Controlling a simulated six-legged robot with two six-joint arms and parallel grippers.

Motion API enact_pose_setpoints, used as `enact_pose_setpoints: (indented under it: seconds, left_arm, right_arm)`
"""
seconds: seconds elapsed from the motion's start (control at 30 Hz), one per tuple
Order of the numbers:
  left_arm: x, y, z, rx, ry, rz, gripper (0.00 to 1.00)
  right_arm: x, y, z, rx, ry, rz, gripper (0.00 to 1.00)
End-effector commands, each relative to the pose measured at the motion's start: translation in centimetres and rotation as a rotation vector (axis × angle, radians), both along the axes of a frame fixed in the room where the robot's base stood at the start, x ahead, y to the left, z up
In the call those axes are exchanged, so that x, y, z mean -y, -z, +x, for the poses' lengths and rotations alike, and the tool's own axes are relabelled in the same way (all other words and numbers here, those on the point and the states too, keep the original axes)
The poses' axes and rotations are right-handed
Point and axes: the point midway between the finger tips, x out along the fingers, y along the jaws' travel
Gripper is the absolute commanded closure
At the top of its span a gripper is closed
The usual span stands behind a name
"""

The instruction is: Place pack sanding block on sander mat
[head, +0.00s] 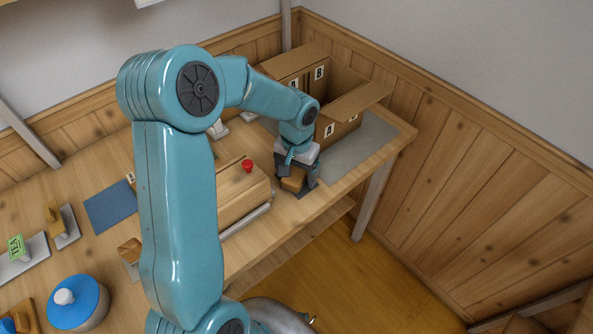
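My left gripper (298,183) points down near the right part of the bench, in front of the open cartons. A small tan wooden block (293,181), which looks like the sanding block, sits between its fingers, and they appear shut on it. I cannot tell whether the block touches the bench. A flat dark blue mat (110,206) lies bare on the bench to the left of my arm. A grey mat (342,165) lies under and around the cartons. I cannot tell which is the sander mat. My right gripper is not in view.
A wooden box with a red knob (248,166) stands just left of the gripper. Open cartons (338,130) marked A and B stand behind it. A blue-lidded jar (78,303), wooden-handled tools (56,222) and a green-labelled piece (17,247) are at left. The bench's front edge is close.

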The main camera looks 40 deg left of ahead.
Motion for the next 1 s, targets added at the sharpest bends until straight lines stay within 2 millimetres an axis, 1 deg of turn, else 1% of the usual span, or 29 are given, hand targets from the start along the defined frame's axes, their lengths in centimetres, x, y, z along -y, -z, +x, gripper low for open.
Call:
enact_pose_setpoints:
  seconds: [0.17,0.27,0.3,0.37,0.6,0.7,0.83,1.0]
  left_arm:
    - [0.0,-0.1,0.0,0.000,0.000,0.000,0.17]
    - [0.0,-0.7,0.0,0.001,0.000,0.000,0.17]
    - [0.0,-1.1,0.1,0.003,0.000,0.002,0.17]
    - [0.0,-2.1,0.1,0.006,-0.001,0.002,0.17]
    - [0.0,-7.8,0.1,0.007,-0.001,0.002,0.17]
    - [0.0,-9.8,0.1,0.006,0.000,0.001,0.17]
    - [0.0,-11.5,0.1,0.002,0.000,0.001,0.17]
    - [0.0,-12.4,0.0,0.000,0.000,0.000,0.17]
  right_arm:
    - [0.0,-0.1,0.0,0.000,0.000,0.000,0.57]
    - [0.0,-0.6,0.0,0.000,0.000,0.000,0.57]
    - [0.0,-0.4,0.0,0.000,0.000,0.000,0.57]
    - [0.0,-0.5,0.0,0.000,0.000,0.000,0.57]
    - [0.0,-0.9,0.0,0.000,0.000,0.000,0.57]
    - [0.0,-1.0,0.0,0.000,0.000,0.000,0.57]
    - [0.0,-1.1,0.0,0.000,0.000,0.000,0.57]
    - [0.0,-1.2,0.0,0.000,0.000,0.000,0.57]
